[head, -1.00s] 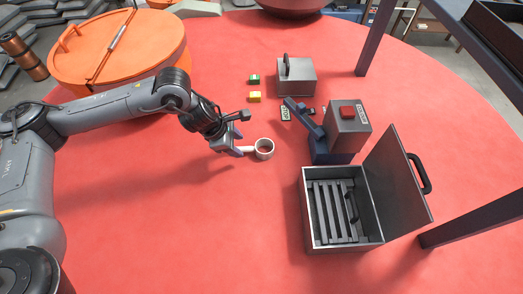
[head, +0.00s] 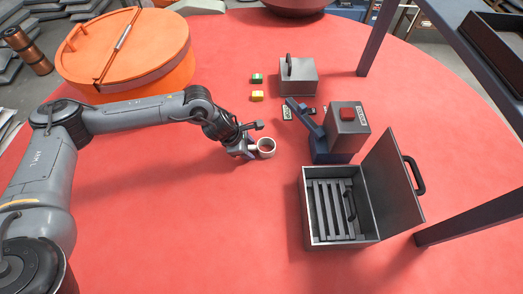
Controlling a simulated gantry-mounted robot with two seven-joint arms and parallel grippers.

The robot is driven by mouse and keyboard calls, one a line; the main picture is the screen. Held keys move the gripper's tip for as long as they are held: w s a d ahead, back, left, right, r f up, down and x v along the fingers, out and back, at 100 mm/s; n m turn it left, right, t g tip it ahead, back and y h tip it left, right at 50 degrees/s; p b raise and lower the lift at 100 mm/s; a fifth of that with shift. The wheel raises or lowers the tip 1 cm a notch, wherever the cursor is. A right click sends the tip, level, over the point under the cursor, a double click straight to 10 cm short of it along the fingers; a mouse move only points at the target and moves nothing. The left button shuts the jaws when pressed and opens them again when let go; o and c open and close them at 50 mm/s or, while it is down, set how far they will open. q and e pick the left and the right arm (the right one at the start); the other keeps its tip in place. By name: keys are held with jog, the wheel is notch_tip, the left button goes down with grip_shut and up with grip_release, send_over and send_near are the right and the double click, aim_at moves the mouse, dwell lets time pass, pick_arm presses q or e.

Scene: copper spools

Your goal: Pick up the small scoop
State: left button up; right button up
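The small scoop (head: 266,148), a white round cup with a short handle, sits on the red table right of centre-left. My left gripper (head: 248,148) is at its handle, just left of the cup, with the fingers low over the handle. The gripper covers most of the handle, and I cannot tell whether the fingers are closed on it. The cup looks upright and appears to rest on the table. My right gripper is not in view.
An orange lidded drum (head: 150,70) is back left. The front table is clear.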

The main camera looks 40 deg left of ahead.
pick_arm(q)
grip_shut()
jog(key=shift+r, duration=0.15)
